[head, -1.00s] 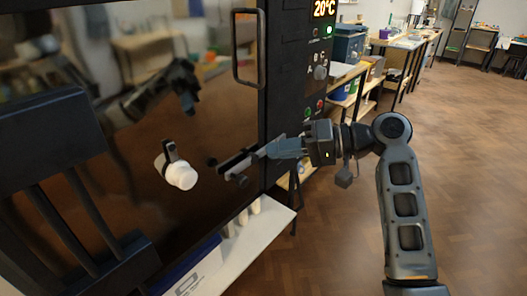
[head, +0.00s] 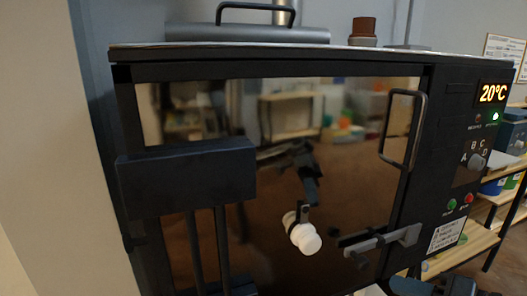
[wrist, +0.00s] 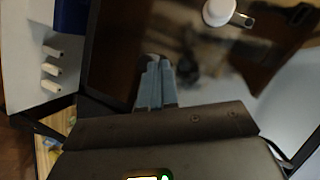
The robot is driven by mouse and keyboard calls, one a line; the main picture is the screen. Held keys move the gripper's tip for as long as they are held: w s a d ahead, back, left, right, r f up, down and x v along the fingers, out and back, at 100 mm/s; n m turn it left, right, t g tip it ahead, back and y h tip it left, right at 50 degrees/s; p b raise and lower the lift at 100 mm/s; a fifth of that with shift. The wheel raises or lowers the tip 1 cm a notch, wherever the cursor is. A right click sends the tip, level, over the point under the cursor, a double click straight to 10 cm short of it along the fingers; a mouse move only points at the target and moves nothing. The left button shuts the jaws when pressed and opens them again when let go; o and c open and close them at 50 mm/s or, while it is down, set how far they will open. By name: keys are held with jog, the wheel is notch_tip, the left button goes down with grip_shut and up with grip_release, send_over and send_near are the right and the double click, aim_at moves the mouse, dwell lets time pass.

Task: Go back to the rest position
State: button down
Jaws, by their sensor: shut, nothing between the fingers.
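My gripper (wrist: 157,68) shows in the wrist view with its two blue-grey fingers side by side, shut and empty. They point toward the dark glass door of the kiln. In the head view only part of my arm shows at the bottom right edge, below the door's latch bar (head: 378,241). The kiln door (head: 270,85) looks closed, with a black loop handle (head: 417,130) on its right side. A white round plug (head: 302,234) sits on the glass; it also shows in the wrist view (wrist: 218,11).
The kiln's control panel (head: 478,180) reads 20°C. A counterweight block (head: 187,172) with rods stands before the door's left part. Shelves (head: 492,222) stand at the right. Several small white pieces (wrist: 51,70) stand on a pale surface left in the wrist view.

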jog(key=s+a+f+m+h, duration=0.1)
jog(key=s+a+f+h, duration=0.2)
jog(key=s+f+h, duration=0.8)
jog(key=s+a+r+n+t+y, duration=0.1)
jog(key=s+r+n, duration=0.2)
jog(key=s, duration=1)
jog(key=s+a+r+n+t+y, duration=0.1)
jog(key=s+r+n+t, duration=0.1)
jog(key=s+r, duration=0.5)
jog(key=s+n, duration=0.1)
jog(key=s, duration=0.5)
jog(key=shift+s+r+n+t, duration=0.15)
jog(key=shift+n+t, duration=0.15)
